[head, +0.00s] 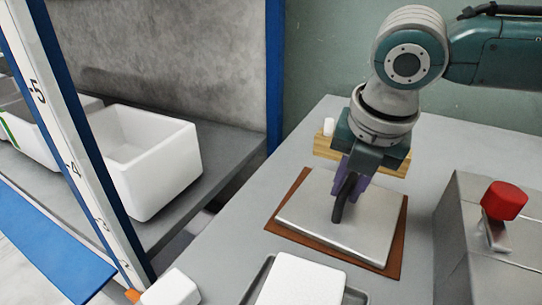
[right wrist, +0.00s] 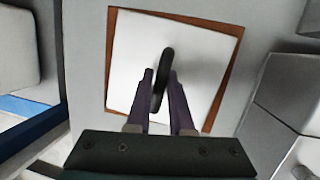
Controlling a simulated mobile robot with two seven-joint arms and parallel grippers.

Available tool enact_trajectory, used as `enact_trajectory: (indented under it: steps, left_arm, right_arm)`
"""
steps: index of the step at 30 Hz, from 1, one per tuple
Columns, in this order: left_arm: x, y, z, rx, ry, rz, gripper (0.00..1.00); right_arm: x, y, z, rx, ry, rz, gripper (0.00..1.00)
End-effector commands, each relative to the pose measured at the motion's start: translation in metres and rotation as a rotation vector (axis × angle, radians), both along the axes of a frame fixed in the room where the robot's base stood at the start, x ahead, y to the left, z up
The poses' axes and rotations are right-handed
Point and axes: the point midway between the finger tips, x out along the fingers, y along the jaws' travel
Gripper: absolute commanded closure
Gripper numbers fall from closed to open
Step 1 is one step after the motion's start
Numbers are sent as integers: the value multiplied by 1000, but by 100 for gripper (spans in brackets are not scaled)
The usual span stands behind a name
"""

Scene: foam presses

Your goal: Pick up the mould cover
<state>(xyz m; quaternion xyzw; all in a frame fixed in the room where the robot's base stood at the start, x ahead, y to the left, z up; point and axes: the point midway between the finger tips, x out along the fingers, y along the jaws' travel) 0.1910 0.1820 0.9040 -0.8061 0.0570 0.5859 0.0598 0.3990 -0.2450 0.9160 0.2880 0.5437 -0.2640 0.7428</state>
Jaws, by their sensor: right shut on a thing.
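The mould cover (head: 318,218) is a flat, pale metal plate with a dark upright handle (head: 345,197). It lies on or just above a brown mat (head: 392,262) on the grey table; I cannot tell whether there is a gap. My right gripper (head: 349,187) comes down from above with its purple fingers shut on the handle. In the right wrist view the cover (right wrist: 190,50) fills the middle, with the handle (right wrist: 162,85) between the fingertips (right wrist: 161,80). The mat's brown edge (right wrist: 212,112) shows around parts of the cover. My left gripper is not in view.
A wooden block (head: 326,147) with a small white piece stands behind the gripper. A grey box with a red knob (head: 505,200) is at the right. A tray (head: 258,276) holding a white block is in front. White bins (head: 165,165) stand on the left shelf, beyond a numbered post.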

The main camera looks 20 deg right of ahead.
Motion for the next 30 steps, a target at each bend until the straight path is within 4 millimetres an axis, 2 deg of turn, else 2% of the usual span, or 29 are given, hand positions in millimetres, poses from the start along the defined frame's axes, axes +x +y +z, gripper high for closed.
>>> enact_trajectory:
  steps: [23,26,30]
  left_arm:
    - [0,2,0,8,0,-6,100]
    - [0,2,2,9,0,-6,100]
    - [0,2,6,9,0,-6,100]
  right_arm:
    - [0,-1,2,-3,-1,1,100]
    - [1,-1,7,-3,-2,1,100]
    - [1,0,25,-1,-5,2,100]
